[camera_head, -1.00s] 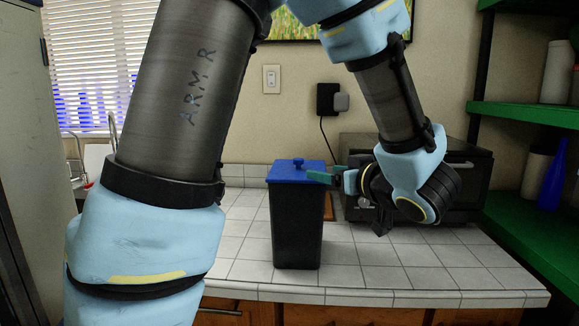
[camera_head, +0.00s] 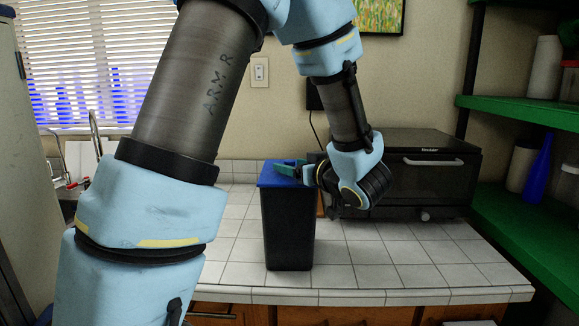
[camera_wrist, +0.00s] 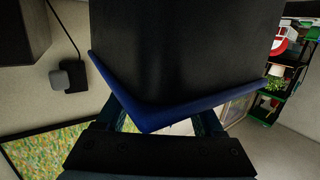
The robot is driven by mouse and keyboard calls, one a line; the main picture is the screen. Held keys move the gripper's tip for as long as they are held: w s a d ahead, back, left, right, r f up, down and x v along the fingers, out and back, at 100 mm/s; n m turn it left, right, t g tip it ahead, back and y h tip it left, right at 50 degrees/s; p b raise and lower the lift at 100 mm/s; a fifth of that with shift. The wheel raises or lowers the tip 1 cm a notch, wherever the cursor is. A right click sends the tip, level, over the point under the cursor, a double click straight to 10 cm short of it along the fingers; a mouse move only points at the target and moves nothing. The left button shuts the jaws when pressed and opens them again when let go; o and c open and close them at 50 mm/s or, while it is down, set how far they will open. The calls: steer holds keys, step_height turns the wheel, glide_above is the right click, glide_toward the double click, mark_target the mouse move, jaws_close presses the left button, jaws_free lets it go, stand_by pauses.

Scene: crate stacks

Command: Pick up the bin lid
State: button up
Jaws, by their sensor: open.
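The black bin (camera_head: 288,232) stands upright on the tiled counter, with its blue lid (camera_head: 268,180) on top. My gripper (camera_head: 286,168) reaches in from the right, and its green fingers are over the lid, close to where its small blue knob is. The fingers hide the knob, so I cannot tell whether it is between them. In the wrist view the bin appears upside down, with the lid's blue edge (camera_wrist: 150,114) across the middle. The spread fingers are partly hidden behind that edge. My gripper is open.
A dark toaster oven (camera_head: 425,175) stands close behind and right of my gripper. Green shelves (camera_head: 520,205) with bottles and containers are at the right. A sink tap (camera_head: 95,135) is at the left. The counter (camera_head: 400,265) right of the bin is clear.

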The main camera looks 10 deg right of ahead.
steer(key=shift+x, duration=0.75)
steer(key=shift+c, duration=0.2)
jaws_close()
